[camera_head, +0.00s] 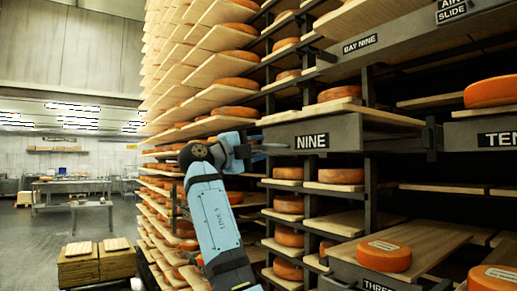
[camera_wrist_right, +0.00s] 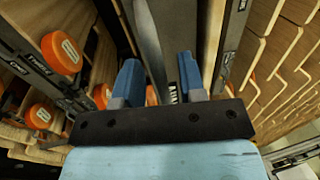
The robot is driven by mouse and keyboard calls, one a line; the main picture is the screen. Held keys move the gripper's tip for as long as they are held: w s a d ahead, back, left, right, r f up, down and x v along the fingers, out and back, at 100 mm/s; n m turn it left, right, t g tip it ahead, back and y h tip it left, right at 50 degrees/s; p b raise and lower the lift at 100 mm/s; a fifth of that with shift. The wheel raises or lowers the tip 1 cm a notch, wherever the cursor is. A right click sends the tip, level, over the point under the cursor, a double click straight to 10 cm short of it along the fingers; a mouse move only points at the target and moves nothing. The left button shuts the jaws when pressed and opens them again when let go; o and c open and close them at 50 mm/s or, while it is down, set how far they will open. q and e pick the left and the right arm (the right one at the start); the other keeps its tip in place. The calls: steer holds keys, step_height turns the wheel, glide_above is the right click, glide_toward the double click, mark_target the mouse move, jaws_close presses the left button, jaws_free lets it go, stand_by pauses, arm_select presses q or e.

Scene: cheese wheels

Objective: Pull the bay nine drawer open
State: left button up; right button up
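The bay nine drawer (camera_head: 345,133) has a dark grey front with a black NINE label, below the BAY NINE sign, and pale boards behind it. My right gripper (camera_head: 262,149) is at the left end of this drawer front, at about label height. In the right wrist view its two blue fingers (camera_wrist_right: 160,82) stand apart, and a grey bar (camera_wrist_right: 149,45) runs up between them. I see no finger closed on the bar, and contact is unclear. A small part of a label shows beside the right finger. My left gripper is not in view.
The TEN drawer (camera_head: 484,135) is to the right and the THREE drawer (camera_head: 345,268) is below, with an orange cheese wheel (camera_head: 384,256) on its board. Shelves of cheese rise behind my right gripper. Open floor (camera_head: 45,240) lies left, with board stacks (camera_head: 97,265).

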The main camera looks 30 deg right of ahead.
steer(key=b+v, duration=0.1)
steer(key=v, duration=1.2)
steer(key=shift+a, duration=0.25)
steer(key=shift+f, duration=0.1)
